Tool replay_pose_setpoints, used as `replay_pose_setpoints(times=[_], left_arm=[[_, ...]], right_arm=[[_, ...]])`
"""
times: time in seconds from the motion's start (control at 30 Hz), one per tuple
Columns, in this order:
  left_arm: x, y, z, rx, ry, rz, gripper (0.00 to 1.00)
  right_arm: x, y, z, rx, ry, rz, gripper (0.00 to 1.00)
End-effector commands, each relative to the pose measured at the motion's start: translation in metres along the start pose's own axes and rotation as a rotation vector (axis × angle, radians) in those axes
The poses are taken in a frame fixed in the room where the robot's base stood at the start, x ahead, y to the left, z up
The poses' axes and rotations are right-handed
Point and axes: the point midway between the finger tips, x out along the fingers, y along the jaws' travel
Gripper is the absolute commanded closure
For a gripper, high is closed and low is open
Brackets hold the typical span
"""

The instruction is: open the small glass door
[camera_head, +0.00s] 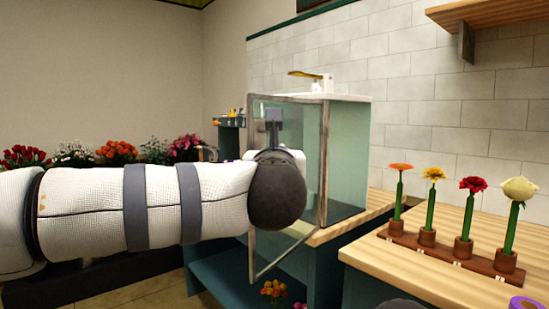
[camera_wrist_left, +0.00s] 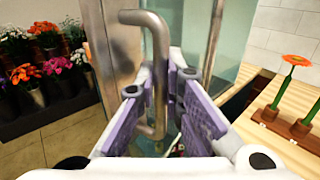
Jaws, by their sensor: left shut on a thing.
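The small glass door (camera_head: 290,235) has a grey metal frame and is on the front of a glass cabinet (camera_head: 347,150) in the head view. Its lower left corner juts out past the counter edge, so it appears swung partly outward. In the left wrist view, its bent metal bar handle (camera_wrist_left: 158,45) stands upright between the purple-padded fingers of my left gripper (camera_wrist_left: 160,88). The gripper is shut on the handle. In the head view, my left arm and wrist cover the middle of the door and hide the fingers.
A wooden counter (camera_head: 455,270) at right carries a brown rack (camera_head: 450,256) of several single flowers. A golden tap (camera_head: 308,75) shows above the cabinet. Bunches of flowers (camera_head: 117,152) stand at left. Flowers (camera_head: 273,290) sit low under the door.

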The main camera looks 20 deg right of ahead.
Motion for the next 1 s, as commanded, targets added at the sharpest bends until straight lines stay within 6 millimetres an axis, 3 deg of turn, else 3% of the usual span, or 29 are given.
replay_pose_setpoints(times=[0.13,0.17,0.2,0.53,1.0], left_arm=[[0.000,0.000,0.001,0.002,-0.002,0.000,1.00],[0.000,0.000,0.001,0.002,-0.003,0.000,0.85],[0.000,0.000,0.001,0.002,-0.003,0.000,0.82],[-0.004,0.000,0.001,0.001,-0.001,0.000,0.82],[-0.110,-0.001,0.001,0.001,-0.002,-0.002,0.82]], right_arm=[[0.000,0.000,0.000,0.000,0.000,0.000,0.60],[0.000,0.000,0.000,0.000,0.000,0.000,0.60],[0.000,0.000,0.000,0.000,0.000,0.000,0.60],[0.000,0.000,0.000,0.000,0.000,0.000,0.60],[0.000,0.000,0.000,0.000,0.000,0.000,0.60]])
